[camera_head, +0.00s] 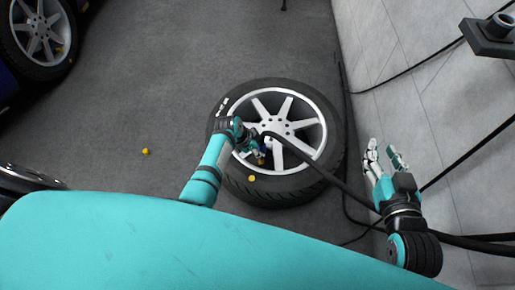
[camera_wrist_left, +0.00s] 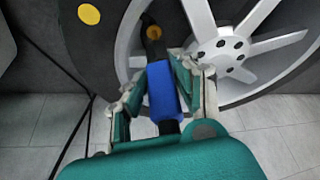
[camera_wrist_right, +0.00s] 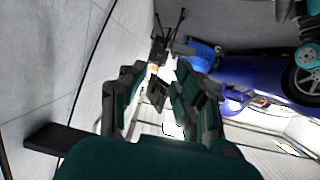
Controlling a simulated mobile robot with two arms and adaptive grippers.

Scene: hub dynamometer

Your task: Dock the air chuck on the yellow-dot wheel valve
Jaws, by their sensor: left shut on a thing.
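The wheel (camera_head: 325,185) lies flat on the floor, with a black tyre and silver spokes. A yellow dot (camera_head: 251,179) is on its tyre and also shows in the left wrist view (camera_wrist_left: 88,14). My left gripper (camera_head: 258,149) is over the rim, shut on the air chuck's blue body (camera_wrist_left: 162,90). The chuck's black head (camera_wrist_left: 152,36) points at the rim's edge near the dot, with a brass-coloured part at its tip. I cannot tell whether it touches the valve, which I cannot make out. My right gripper (camera_head: 384,155) is open and empty, right of the wheel.
A black hose (camera_head: 340,186) runs from the left gripper across the wheel to the right. A grey tiled wall (camera_head: 400,60) with a bracket (camera_head: 490,38) stands at right. A small yellow thing (camera_head: 146,151) lies on clear floor. Another wheel (camera_head: 40,35) is at upper left.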

